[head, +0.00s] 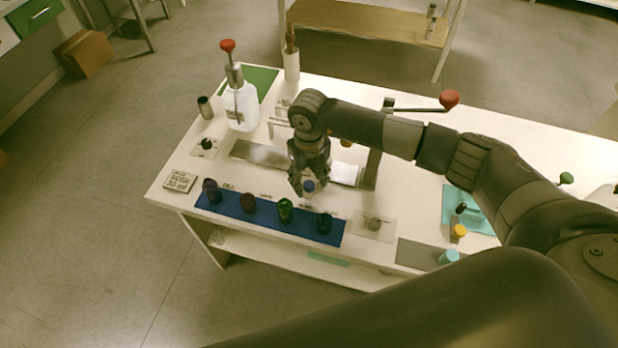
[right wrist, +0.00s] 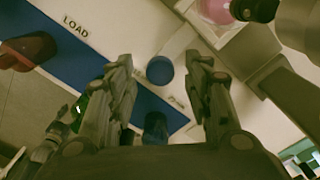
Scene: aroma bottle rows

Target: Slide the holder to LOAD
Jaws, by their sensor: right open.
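My right gripper (head: 305,188) is open over the white table, behind the blue strip. A small blue round piece (head: 308,186) shows at its fingertips; in the right wrist view the blue piece (right wrist: 160,71) lies between the spread fingers (right wrist: 162,75), and I cannot tell if they touch it. A LOAD label (right wrist: 76,25) is on the table beside the blue strip. A metal rail (head: 262,153) runs behind the gripper, partly hidden by it. I cannot make out the holder for sure; a pale block (right wrist: 242,58) in the right wrist view may be part of it. My left gripper is not in view.
Several dark bottles, including a red one (head: 248,203) and a green one (head: 285,211), stand on the blue strip (head: 228,208) in front. A white pump bottle (head: 241,108) stands at the back left. A red-knobbed lever (head: 449,98) sticks out behind my right arm.

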